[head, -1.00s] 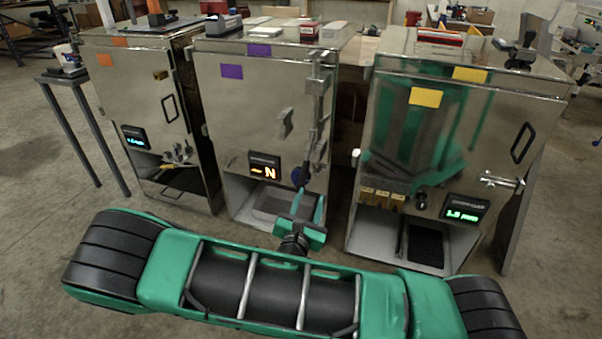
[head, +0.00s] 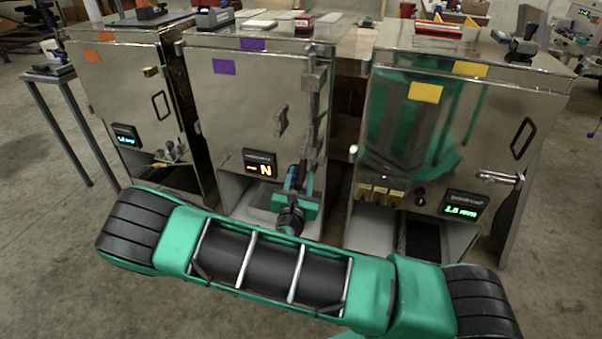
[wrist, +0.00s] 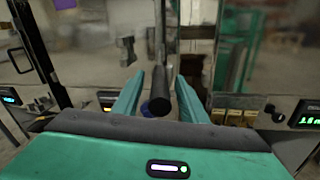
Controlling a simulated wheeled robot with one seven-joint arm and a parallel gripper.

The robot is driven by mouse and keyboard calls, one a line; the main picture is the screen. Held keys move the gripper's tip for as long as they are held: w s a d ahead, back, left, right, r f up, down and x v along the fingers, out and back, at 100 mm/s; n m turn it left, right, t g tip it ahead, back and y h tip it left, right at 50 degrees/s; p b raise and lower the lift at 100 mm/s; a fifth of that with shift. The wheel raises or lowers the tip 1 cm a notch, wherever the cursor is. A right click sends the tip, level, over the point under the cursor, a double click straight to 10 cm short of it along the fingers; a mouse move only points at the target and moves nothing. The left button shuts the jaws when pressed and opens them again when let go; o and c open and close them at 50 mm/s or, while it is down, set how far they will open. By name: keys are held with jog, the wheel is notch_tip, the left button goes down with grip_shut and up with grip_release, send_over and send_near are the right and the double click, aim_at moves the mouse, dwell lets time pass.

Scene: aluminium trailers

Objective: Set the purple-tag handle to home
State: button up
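The purple-tag cabinet (head: 205,110) stands in the middle of the head view, with a purple tag (head: 224,67) on its door. Its display (head: 260,166) reads an orange N with a mark beside it. The handle, a dark rod, hangs at the lower right of its front; its round end (wrist: 157,102) faces me in the wrist view. A blue knob shows just behind it. My gripper (head: 297,185) is open, with its teal fingers (wrist: 158,88) on either side of the dark rod. I see gaps, so it does not look clamped. The head view hides contact details.
An orange-tag cabinet (head: 110,85) stands on the left and a yellow-tag cabinet (head: 410,130) on the right, with a narrow gap beside the middle one. A door pull (head: 280,121) sticks out left of the handle.

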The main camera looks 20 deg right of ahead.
aim_at(304, 157)
jog(key=shift+x, duration=1.15)
grip_shut()
